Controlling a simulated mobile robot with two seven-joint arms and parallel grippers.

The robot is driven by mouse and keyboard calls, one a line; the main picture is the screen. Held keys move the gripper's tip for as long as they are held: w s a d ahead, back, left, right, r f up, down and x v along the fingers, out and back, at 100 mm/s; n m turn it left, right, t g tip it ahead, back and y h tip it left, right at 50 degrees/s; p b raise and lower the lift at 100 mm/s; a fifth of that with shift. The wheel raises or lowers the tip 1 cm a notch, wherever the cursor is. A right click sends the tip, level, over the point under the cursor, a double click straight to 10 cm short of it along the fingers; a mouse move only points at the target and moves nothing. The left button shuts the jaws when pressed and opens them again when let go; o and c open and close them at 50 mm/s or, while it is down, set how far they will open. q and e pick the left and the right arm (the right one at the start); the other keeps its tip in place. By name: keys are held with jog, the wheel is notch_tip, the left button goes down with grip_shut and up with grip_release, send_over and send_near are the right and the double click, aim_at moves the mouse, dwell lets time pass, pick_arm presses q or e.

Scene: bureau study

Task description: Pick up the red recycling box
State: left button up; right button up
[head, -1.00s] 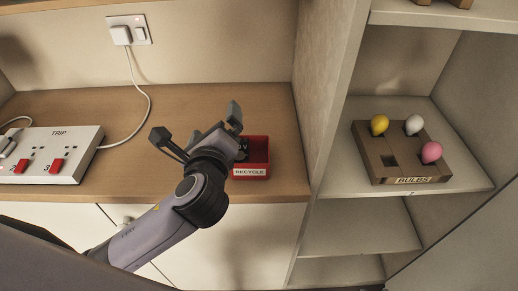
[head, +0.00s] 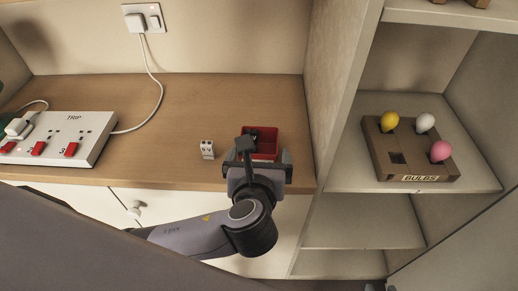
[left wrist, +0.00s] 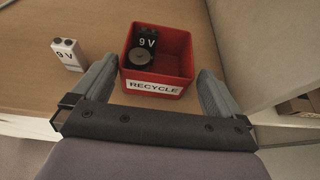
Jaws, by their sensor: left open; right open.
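The red recycling box (head: 268,142) stands on the wooden desk near its right end, partly hidden by my left gripper (head: 262,160) in the head view. In the left wrist view the red box (left wrist: 182,62) is open-topped, with a white RECYCLE label facing me. It holds a black 9 V battery (left wrist: 146,40) and a round grey item (left wrist: 140,55). My left gripper (left wrist: 165,85) is open, with one finger on each side of the box's front. I cannot tell whether the fingers touch it. My right gripper is not in view.
A white 9 V battery (head: 207,149) stands on the desk left of the box. A white TRIP socket strip (head: 62,138) lies further left, its cable running to the wall socket. The cabinet side panel (head: 332,90) rises just right of the box. A BULBS holder (head: 415,165) sits on the shelf.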

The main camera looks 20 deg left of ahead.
aim_at(260, 139)
pick_arm(q)
jog(key=x, duration=0.5)
jog(key=shift+w+a+f, duration=0.2)
jog(key=shift+f, duration=0.05)
jog(key=shift+c, duration=0.3)
jog(key=c, duration=0.7)
